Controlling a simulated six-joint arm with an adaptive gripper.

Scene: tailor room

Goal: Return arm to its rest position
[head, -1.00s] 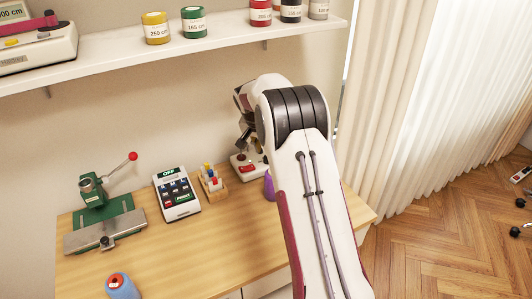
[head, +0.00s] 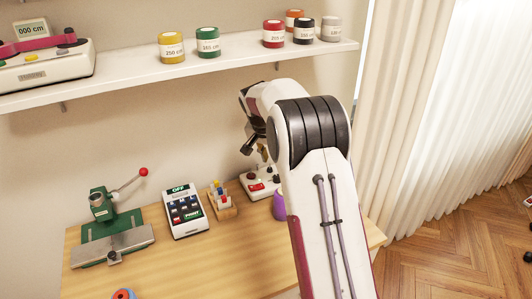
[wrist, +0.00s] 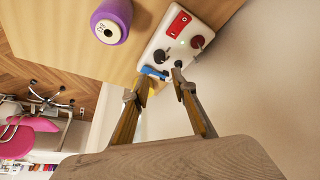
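My arm reaches up from the bottom of the head view, bends at a dark joint, and hangs its wrist down over the back right of the table. My gripper (head: 255,148) is small and partly hidden by the arm there, above a white device (head: 262,183). In the wrist view, the two fingers of my gripper (wrist: 160,77) stand apart with nothing held between them. The white device (wrist: 172,42), with a red switch and dark knobs, lies beyond the fingertips. A small blue part shows beside one fingertip; I cannot tell whether they touch.
A purple spool (wrist: 112,20) stands beside the device. A calculator-like box (head: 185,211), a small rack (head: 221,201) and a green press (head: 108,228) are on the wooden table (head: 210,265). A shelf (head: 130,88) with several labelled spools runs above. The table's front middle is clear.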

